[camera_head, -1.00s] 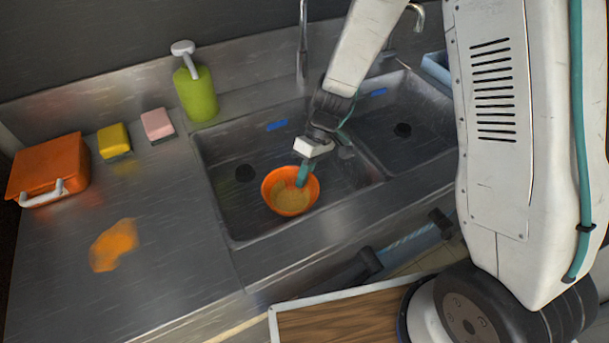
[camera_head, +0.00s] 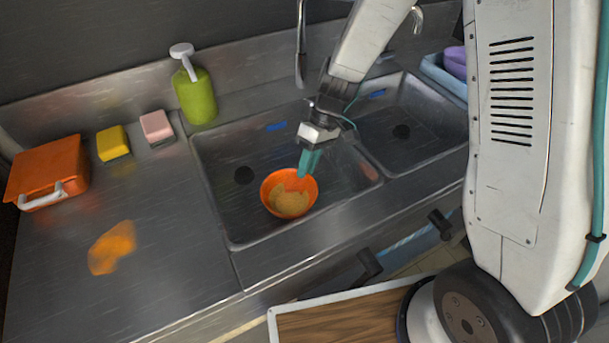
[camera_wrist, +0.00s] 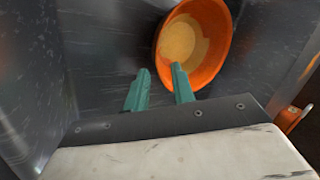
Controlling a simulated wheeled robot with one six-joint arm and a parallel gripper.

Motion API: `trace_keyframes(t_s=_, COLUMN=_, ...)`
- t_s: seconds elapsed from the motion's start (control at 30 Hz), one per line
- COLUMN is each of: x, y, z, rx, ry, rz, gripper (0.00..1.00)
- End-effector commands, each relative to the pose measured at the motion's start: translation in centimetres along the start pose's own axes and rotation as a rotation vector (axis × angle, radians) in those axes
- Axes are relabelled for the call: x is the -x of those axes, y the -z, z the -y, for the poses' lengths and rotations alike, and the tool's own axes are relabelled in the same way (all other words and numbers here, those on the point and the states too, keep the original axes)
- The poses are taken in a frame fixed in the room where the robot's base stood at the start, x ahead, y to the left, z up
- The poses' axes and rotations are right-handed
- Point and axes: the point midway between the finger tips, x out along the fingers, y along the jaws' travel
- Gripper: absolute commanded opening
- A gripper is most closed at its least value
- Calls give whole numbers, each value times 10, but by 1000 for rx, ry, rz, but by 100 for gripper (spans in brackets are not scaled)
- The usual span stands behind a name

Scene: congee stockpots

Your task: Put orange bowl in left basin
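The orange bowl (camera_head: 271,192), with a tan patch inside its bottom, sits upright in the left basin (camera_head: 235,205), toward the front of the basin floor. My gripper (camera_head: 305,172) is just above and behind the bowl's back rim, with its teal fingers pointing down. In the wrist view the two fingers (camera_wrist: 160,74) are apart with nothing clamped between them. The bowl (camera_wrist: 210,65) shows there beyond the fingertips, and the right finger overlaps its near edge.
The right basin (camera_head: 425,145) lies beyond a divider, with a blue tray and purple item at its far right. A green soap bottle (camera_head: 195,95), pink sponge (camera_head: 157,127), yellow sponge (camera_head: 112,143) and orange box (camera_head: 48,168) stand left. An orange spill (camera_head: 112,248) marks the counter.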

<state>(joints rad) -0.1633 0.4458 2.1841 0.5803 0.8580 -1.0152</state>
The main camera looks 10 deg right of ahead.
Motion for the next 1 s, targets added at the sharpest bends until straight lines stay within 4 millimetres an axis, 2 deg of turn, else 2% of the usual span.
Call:
trace_keyframes(t_s=0.1, x=29, y=1, z=-1, rx=0, ry=-4, rz=-5, gripper=25)
trace_keyframes(t_s=0.3, x=64, y=0, z=0, rx=0, ry=-2, rz=-2, gripper=25)
trace_keyframes(t_s=0.43, x=77, y=0, z=0, rx=-1, ry=-1, rz=-1, gripper=25)
trace_keyframes(t_s=0.73, x=88, y=-4, z=4, rx=-9, ry=-11, rz=-3, gripper=25)
trace_keyframes(t_s=0.87, x=114, y=-22, z=20, rx=-50, ry=-53, rz=-13, gripper=25)
trace_keyframes(t_s=1.0, x=152, y=-59, z=50, rx=-139, ry=-133, rz=-34, gripper=25)
